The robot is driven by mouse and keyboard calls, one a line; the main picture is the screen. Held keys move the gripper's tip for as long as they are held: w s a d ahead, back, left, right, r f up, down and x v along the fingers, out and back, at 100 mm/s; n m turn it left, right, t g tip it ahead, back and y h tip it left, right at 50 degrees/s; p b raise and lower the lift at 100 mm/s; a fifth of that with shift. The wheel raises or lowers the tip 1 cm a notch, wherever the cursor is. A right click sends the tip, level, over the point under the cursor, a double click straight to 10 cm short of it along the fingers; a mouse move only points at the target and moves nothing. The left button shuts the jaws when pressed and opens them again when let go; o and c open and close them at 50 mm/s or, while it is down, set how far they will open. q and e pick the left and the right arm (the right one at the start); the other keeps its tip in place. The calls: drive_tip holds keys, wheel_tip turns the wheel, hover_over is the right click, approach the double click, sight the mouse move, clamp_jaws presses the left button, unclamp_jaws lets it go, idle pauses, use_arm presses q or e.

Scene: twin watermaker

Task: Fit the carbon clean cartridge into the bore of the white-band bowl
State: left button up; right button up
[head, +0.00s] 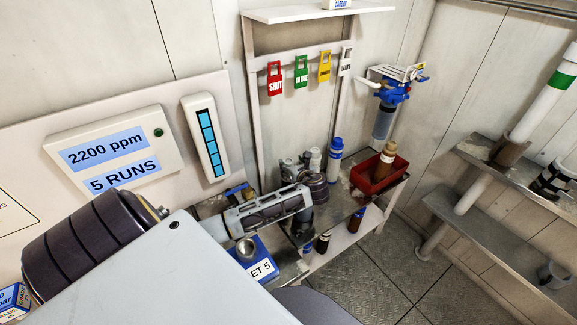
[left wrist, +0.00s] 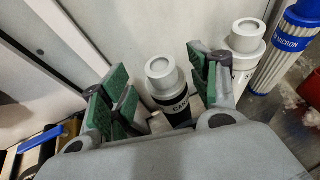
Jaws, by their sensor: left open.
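The carbon cartridge (left wrist: 180,113), black with a pale round cap and a partly readable label, stands upright in the left wrist view. My left gripper (left wrist: 160,92) is open. Its green pads lie on either side of the cartridge in that view, with a visible gap on the left. In the head view my left gripper (head: 308,178) is over the back bench, and its fingers hide the cartridge there. I cannot pick out the white-band bowl for certain; a dark cylinder with a pale band (head: 553,181) is at the right edge. My right gripper is not in view.
A white cartridge (left wrist: 245,48) and a blue-capped MICRON cartridge (left wrist: 290,45) stand close to the right. A blue-headed filter housing (head: 388,98) hangs on the wall. The floor (head: 390,275) is clear.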

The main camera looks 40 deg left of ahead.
sight(289, 161)
use_arm(q)
drive_tip(key=shift+x, duration=1.8)
drive_tip(key=shift+r, duration=0.1)
clamp_jaws()
